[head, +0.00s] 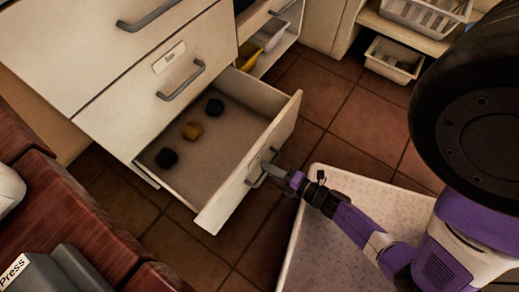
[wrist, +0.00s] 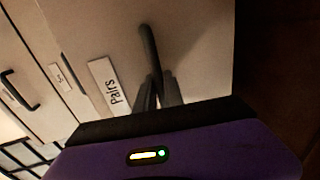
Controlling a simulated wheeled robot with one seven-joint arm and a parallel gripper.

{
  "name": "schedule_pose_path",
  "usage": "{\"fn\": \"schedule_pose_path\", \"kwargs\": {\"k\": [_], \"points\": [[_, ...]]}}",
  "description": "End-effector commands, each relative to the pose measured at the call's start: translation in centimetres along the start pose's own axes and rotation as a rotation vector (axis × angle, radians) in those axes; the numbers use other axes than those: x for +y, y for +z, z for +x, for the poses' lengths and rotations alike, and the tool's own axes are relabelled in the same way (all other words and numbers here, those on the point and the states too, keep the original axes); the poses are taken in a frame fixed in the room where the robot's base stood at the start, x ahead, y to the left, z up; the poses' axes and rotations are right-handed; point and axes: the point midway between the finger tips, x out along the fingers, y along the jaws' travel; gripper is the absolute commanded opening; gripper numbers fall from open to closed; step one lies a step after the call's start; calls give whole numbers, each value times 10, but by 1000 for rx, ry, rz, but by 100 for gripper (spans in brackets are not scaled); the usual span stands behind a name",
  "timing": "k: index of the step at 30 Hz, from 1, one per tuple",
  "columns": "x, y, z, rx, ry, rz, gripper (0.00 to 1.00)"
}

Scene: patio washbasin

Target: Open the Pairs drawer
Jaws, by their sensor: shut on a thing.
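The Pairs drawer (head: 218,150) is the lowest drawer of the white cabinet in the head view and stands pulled well out. The fingers (wrist: 160,94) also show around the handle in the wrist view.
Above is a closed drawer with its own handle (head: 181,80). A white textured surface (head: 345,225) lies under my arm. White baskets (head: 394,60) stand at the back right, and a wooden surface (head: 60,220) is at left. Tiled floor (head: 335,115) is bare beyond the drawer.

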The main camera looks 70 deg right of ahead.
Motion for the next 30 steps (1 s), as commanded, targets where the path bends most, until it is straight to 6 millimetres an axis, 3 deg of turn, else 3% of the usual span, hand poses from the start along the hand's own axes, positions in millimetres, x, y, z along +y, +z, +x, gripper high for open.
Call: {"fn": "schedule_pose_path", "kwargs": {"k": [15, 16, 19, 30], "points": [[-2, -1, -8, 1, -2, 0, 0], [-2, -1, -8, 1, -2, 0, 14], [-2, -1, -8, 1, -2, 0, 34], [-2, 0, -11, 0, -2, 1, 34]]}}
